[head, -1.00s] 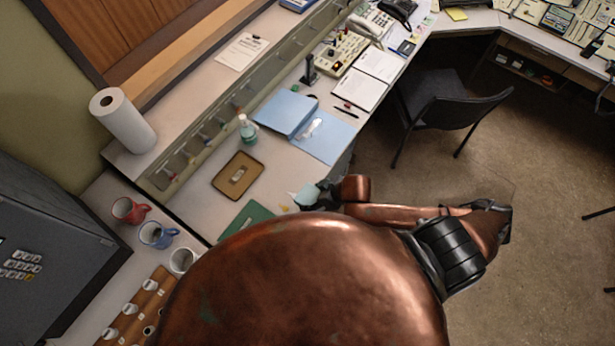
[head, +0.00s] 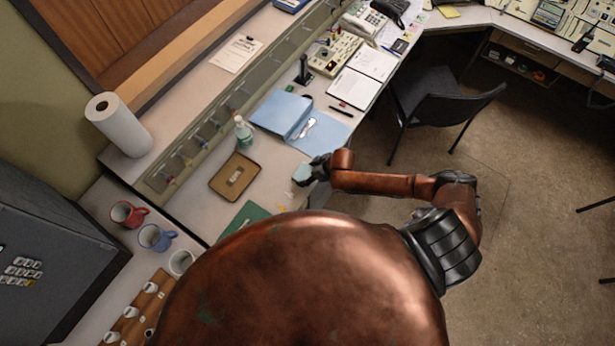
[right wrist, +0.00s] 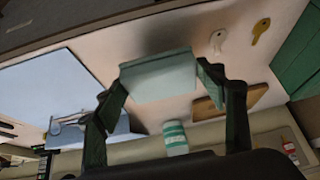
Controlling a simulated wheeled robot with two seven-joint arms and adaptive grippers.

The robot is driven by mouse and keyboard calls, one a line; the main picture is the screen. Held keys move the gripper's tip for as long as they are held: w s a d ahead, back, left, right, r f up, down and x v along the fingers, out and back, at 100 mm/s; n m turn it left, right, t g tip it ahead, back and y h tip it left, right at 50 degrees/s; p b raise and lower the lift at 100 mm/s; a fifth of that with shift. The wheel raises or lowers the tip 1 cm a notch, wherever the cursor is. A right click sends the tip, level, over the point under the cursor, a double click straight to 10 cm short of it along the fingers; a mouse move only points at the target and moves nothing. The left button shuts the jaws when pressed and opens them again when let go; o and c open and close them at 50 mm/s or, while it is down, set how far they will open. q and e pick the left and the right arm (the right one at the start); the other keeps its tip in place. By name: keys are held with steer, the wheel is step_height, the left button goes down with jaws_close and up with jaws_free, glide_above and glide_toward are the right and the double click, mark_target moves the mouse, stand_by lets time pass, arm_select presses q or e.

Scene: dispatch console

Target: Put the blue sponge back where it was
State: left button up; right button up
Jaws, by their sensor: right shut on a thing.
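The light blue sponge (head: 301,175) is held in my right gripper (head: 311,171) over the desk, near its front edge. In the right wrist view the sponge (right wrist: 160,77) sits between the two dark fingers of the gripper (right wrist: 165,82), which are closed on its sides. Pale desk surface shows behind it. I cannot tell the exact gap between sponge and desk. My left gripper is not in view.
Near the sponge are a brown tray (head: 222,186), a bottle (head: 243,131), a light blue sheet (head: 335,146), a blue folder (head: 275,108) and a green board (head: 240,217). Two key-shaped items, one pale (right wrist: 217,40) and one yellowish (right wrist: 261,28), lie on the desk. Mugs (head: 122,214) stand left.

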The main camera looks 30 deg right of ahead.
step_height(320, 180, down, 2)
steer(key=shift+f, duration=0.45)
steer(key=shift+s, duration=0.1)
steer(key=shift+f, duration=0.15)
steer(key=o, duration=1.5)
steer(key=shift+o, duration=0.2)
steer(key=v, duration=1.2)
